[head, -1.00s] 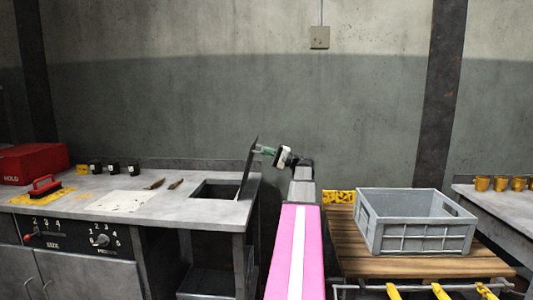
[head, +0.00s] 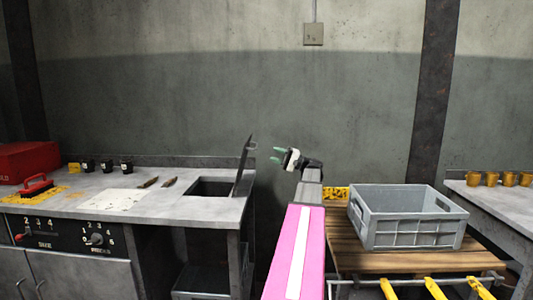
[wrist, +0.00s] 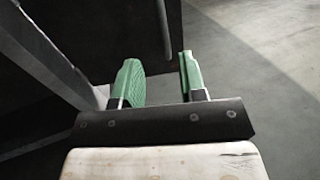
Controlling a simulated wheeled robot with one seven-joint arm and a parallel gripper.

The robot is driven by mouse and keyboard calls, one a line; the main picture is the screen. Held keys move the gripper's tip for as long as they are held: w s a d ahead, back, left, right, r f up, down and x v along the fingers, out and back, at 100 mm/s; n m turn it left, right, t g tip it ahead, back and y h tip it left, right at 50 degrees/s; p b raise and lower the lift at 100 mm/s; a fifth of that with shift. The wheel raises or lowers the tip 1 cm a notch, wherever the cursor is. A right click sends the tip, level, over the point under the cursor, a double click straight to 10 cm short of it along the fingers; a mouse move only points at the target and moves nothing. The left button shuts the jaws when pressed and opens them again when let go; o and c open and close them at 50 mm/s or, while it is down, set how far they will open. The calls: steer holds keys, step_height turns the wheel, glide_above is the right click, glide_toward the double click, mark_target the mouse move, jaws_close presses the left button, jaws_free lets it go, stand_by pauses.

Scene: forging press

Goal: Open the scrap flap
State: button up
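The scrap flap (head: 244,164) is a thin dark plate standing nearly upright at the right edge of a square opening (head: 208,187) in the grey bench top. The opening is uncovered and dark inside. My gripper (head: 279,154), with green fingertips, is to the right of the flap, with a visible gap between them. In the wrist view my gripper (wrist: 162,80) has its two green fingers spread, with nothing held between them. A dark panel fills the upper left of that view; I cannot tell whether it is the flap.
The bench (head: 215,209) holds a red box (head: 28,161), a red-handled brush (head: 37,185) and several small black cups. On the right, a grey crate (head: 408,240) sits on a wooden pallet (head: 345,248). The space between flap and crate holds my arm.

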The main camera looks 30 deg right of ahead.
steer(key=shift+v, duration=1.65)
